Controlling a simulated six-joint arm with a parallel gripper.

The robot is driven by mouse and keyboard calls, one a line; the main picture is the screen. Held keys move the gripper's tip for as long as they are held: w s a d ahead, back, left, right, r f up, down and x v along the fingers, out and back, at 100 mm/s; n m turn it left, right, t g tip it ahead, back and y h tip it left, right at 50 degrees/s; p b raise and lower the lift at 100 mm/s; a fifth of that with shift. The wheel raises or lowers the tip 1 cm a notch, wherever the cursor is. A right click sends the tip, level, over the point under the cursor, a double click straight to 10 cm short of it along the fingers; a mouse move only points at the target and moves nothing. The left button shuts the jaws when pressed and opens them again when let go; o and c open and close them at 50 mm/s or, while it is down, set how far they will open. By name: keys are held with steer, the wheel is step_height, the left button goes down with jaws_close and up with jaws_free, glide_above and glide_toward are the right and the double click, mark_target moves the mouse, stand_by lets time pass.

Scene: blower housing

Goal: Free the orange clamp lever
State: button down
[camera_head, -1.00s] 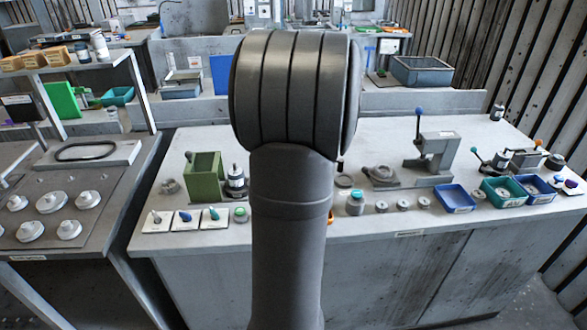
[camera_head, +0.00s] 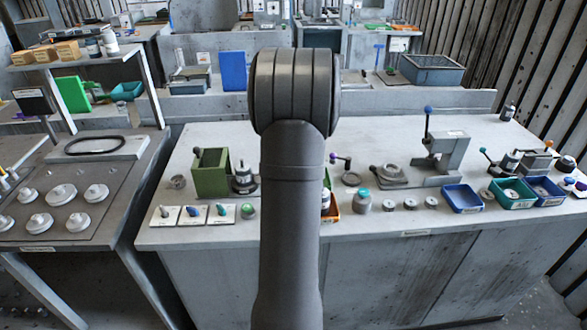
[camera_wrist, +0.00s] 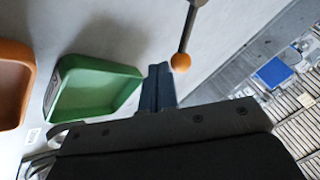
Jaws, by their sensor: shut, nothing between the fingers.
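In the wrist view an orange ball knob (camera_wrist: 181,62) sits on the end of a metal lever rod (camera_wrist: 188,28) that runs up out of the picture. My gripper (camera_wrist: 158,68) is shut and empty, its bluish fingers side by side just left of the knob. A narrow gap shows between fingers and knob in the picture; depth is hard to judge. The lever's clamp base is out of view. In the head view my arm hides my gripper. A small orange knob (camera_head: 549,143) shows at the bench's right; I cannot tell if it is the same one.
A green tray (camera_wrist: 95,88) lies left of my fingers, with an orange tray (camera_wrist: 14,85) farther left. On the bench stand a green box (camera_head: 211,175), a blue-knobbed press (camera_head: 440,155) and blue bins (camera_head: 462,198).

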steer(key=shift+w+n+y, duration=0.4)
steer(key=shift+n, duration=0.2)
stand_by(0.3)
steer(key=shift+w+a+n+g+y, duration=0.2)
steer(key=shift+w+n+g+y, duration=0.2)
steer(key=shift+w+n+y, duration=0.5)
steer(key=shift+w+a+n+g+y, duration=0.3)
steer(key=shift+w+n, duration=0.15)
steer(key=shift+n, duration=0.55)
steer(key=w+a+n+g+y, duration=0.1)
steer(key=n, duration=0.1)
steer(key=w+n, duration=0.1)
steer(key=shift+a+n+g+y, duration=0.35)
steer(key=shift+n+g+y, duration=0.05)
steer(key=shift+w+a, duration=0.3)
steer(key=shift+a, duration=0.2)
